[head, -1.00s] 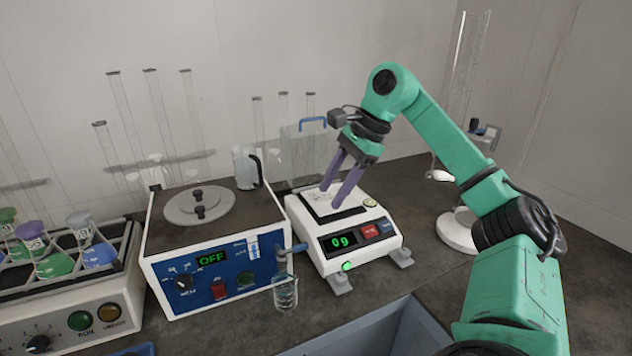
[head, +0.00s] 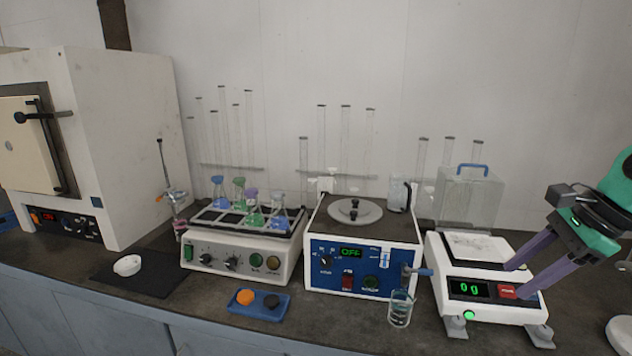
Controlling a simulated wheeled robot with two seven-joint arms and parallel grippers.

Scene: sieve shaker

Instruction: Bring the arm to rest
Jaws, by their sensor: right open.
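My right gripper (head: 521,280) has two purple fingers, spread apart and empty. It comes in from the right edge, with its fingertips over or in front of the right side of the balance (head: 480,282). I cannot tell whether they touch it. The balance shows 0 g, and its white pan (head: 478,247) has nothing standing on it. Most of my right arm is outside the view. My left gripper does not show.
A shaker (head: 241,253) holds several flasks.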

